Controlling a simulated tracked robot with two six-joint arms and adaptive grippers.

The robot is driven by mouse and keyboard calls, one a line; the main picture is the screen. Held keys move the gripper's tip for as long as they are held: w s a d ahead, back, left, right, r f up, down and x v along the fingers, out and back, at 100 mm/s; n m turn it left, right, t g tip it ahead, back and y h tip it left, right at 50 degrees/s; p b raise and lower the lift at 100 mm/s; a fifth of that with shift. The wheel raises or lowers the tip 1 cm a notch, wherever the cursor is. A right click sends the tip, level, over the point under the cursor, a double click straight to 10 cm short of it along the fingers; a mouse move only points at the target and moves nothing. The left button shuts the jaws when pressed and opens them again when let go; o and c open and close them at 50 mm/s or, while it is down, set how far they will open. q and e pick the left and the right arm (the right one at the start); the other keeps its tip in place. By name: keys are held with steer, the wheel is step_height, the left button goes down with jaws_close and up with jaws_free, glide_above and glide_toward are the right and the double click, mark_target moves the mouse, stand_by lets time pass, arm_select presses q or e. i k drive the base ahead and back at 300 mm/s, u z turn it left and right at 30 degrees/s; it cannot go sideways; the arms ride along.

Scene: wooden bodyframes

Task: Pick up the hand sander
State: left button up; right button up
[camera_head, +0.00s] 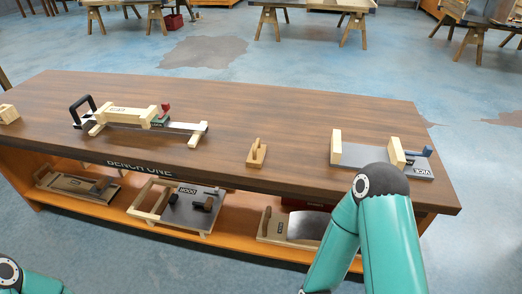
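A small light-wood block with an upright handle (257,153), which looks like the hand sander, stands on the brown workbench (225,135) near its front edge, right of the middle. Nothing touches it. My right arm shows as teal links at the lower right, in front of the bench. A bit of my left arm shows in the lower left corner. Neither gripper is in view, so I cannot see whether they hold anything.
A long clamp-like fixture with a wooden block (130,116) lies left on the bench. A vise-like fixture (366,157) lies right, behind my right arm. A small wooden block (9,114) sits at the far left. The lower shelf (120,208) holds several tools.

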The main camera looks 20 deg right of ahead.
mark_target(256, 158)
steer(key=i, duration=0.9)
steer(key=u, duration=0.05)
